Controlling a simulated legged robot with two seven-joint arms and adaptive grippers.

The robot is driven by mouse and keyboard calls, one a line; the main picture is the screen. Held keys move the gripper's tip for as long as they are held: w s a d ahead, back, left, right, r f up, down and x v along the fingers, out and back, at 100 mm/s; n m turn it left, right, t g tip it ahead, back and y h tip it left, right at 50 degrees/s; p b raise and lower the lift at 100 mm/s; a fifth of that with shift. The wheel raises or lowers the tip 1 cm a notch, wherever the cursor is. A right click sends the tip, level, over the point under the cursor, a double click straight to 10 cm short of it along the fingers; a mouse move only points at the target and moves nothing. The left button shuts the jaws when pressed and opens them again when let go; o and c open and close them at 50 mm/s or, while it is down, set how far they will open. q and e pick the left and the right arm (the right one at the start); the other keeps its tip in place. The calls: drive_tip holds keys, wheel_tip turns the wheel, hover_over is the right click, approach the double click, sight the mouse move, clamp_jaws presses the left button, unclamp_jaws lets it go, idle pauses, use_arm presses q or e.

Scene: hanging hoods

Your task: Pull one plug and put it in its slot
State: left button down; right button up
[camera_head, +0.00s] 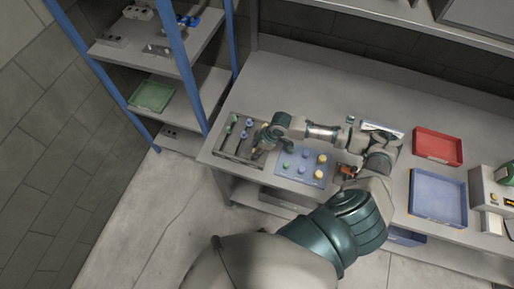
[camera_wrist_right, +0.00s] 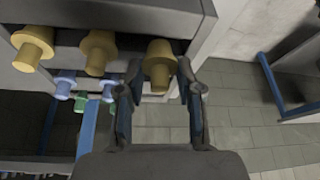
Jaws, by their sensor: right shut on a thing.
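My right gripper (camera_head: 261,141) reaches over the right side of a grey slotted tray (camera_head: 222,151) at the left end of the bench. In the wrist view its two fingers (camera_wrist_right: 160,90) stand on either side of a yellow plug (camera_wrist_right: 160,56), shut on it. The plug is at a dark slot; whether it is fully seated is unclear. Two more yellow plugs (camera_wrist_right: 98,48) (camera_wrist_right: 33,43) stand in the same row. Blue plugs (camera_wrist_right: 65,84) and a green plug (camera_wrist_right: 80,102) show beyond. A light-blue panel (camera_head: 303,165) right of the tray carries green, blue and yellow plugs. My left gripper is not seen.
A red tray (camera_head: 438,147) and a blue tray (camera_head: 437,196) lie on the right of the bench, beside a grey device (camera_head: 492,197). A blue-posted shelf (camera_head: 186,68) with a green tray (camera_head: 152,97) stands at the left. The bench behind my arm is mostly clear.

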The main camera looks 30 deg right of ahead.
drive_tip(key=shift+a, duration=0.1)
idle(0.3)
idle(0.3)
drive_tip(key=shift+a+p, duration=0.1)
drive_tip(key=shift+p, duration=0.45)
drive_tip(key=shift+f, duration=0.9)
idle(0.7)
drive_tip(key=o, duration=1)
